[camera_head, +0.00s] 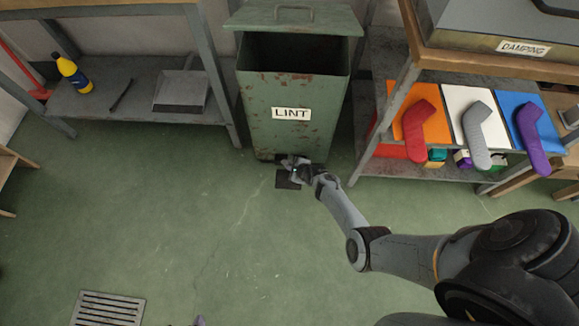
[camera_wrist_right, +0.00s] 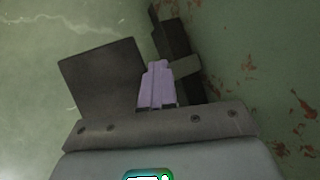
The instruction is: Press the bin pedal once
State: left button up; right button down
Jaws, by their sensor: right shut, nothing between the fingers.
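The green lint bin (camera_head: 290,132) stands at the back centre with its lid (camera_head: 294,18) raised and its dark inside showing. The dark pedal plate (camera_head: 285,183) is on the floor side at the bin's front base. My right gripper (camera_head: 296,168) is shut and empty, low at the pedal and close to the bin's front. In the right wrist view its closed fingers (camera_wrist_right: 156,85) lie between a dark plate (camera_wrist_right: 105,78) and the bin wall (camera_wrist_right: 265,70). I cannot tell whether they touch the pedal. Only a small tip, perhaps my left gripper (camera_head: 199,320), shows at the bottom edge.
A shelf (camera_head: 140,98) with a yellow bottle (camera_head: 74,73) stands left of the bin. A rack (camera_head: 378,165) with orange, white and blue boards carrying socks stands close on the right. A floor grate (camera_head: 107,308) lies front left. The green floor between is clear.

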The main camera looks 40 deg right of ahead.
jog(key=shift+s+a+f, duration=0.1)
jog(key=shift+s+f, duration=0.05)
jog(key=shift+f, duration=0.35)
jog(key=shift+s+a+f, duration=0.1)
jog(key=shift+s+f, duration=0.05)
jog(key=shift+f, duration=0.35)
jog(key=shift+r, duration=0.15)
dwell(0.8)
jog(key=shift+w+r+p, duration=0.1)
jog(key=shift+r+p, duration=1.5)
jog(key=shift+p, duration=0.1)
jog(key=shift+s+a+r+p, duration=0.15)
jog(key=shift+s+r+p, duration=0.1)
jog(key=shift+r+p, duration=0.2)
jog(key=shift+s+a+r+p, duration=0.15)
jog(key=shift+s+p, duration=0.05)
jog(key=shift+p, duration=0.1)
jog(key=shift+w+d+r, duration=0.15)
jog(key=shift+w+d, duration=0.15)
jog(key=shift+w, duration=0.05)
jog(key=shift+s+a+r+p, duration=0.1)
jog(key=shift+s+r+p, duration=0.05)
jog(key=shift+r+p, duration=0.3)
notch_tip(320, 180, up, 4)
jog(key=p, duration=0.4)
